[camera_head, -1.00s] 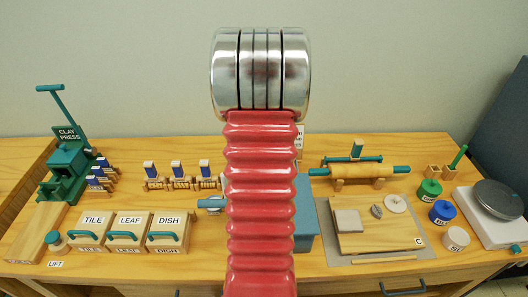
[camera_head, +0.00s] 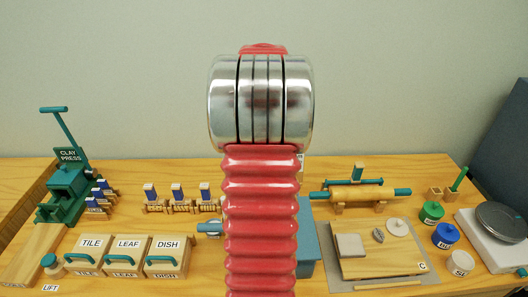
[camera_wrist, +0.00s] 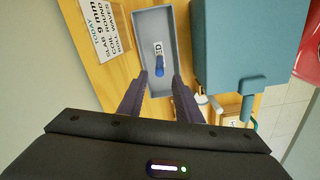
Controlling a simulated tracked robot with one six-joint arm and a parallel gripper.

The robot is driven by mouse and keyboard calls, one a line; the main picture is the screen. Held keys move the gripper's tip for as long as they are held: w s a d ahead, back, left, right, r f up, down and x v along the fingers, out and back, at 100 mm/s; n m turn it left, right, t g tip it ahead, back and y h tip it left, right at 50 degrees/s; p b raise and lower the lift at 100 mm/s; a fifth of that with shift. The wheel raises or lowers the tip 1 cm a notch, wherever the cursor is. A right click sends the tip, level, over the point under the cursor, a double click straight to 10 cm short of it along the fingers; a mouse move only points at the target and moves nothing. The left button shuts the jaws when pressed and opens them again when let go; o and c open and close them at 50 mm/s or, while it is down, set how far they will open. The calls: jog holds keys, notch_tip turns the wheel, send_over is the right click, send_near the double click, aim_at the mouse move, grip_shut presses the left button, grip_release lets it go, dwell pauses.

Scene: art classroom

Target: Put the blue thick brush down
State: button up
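My gripper (camera_wrist: 159,76) shows in the wrist view with its two dark fingers apart and nothing held between them. Beyond the fingertips is a grey tray (camera_wrist: 149,22). In it lies a short blue piece (camera_wrist: 160,70) with a white label, only partly readable as "ED". The piece appears between the fingertips in the picture, but apart from both. I cannot tell whether it is the blue thick brush. No other clear blue brush shows. In the head view my arm hides the gripper and the middle of the table.
A teal box (camera_wrist: 225,40) stands right of the tray, and a printed card (camera_wrist: 98,28) lies left. In the head view, the clay press (camera_head: 68,185) and labelled boxes (camera_head: 128,254) are left; a board (camera_head: 385,268), rolling pin (camera_head: 352,193), blue pot (camera_head: 445,236) and turntable (camera_head: 502,220) are right.

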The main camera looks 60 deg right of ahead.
jog(key=shift+w, duration=0.1)
jog(key=w+a+r+t, duration=0.1)
jog(key=w+a+r, duration=0.25)
jog(key=a, duration=0.45)
jog(key=w+a+r+h, duration=0.15)
jog(key=w+a, duration=0.25)
jog(key=a, duration=0.5)
jog(key=w+a+r+t, duration=0.1)
jog(key=w+a+r, duration=0.25)
jog(key=a, duration=0.45)
jog(key=s+a+f+m+t, duration=0.1)
jog(key=s+a, duration=0.2)
jog(key=a, duration=0.9)
jog(key=s+a+f+t+y, duration=0.1)
jog(key=s+a+t, duration=0.1)
jog(key=a, duration=1.1)
jog(key=shift+s+m+t, duration=0.3)
jog(key=shift+s+m, duration=0.1)
jog(key=shift+s, duration=0.3)
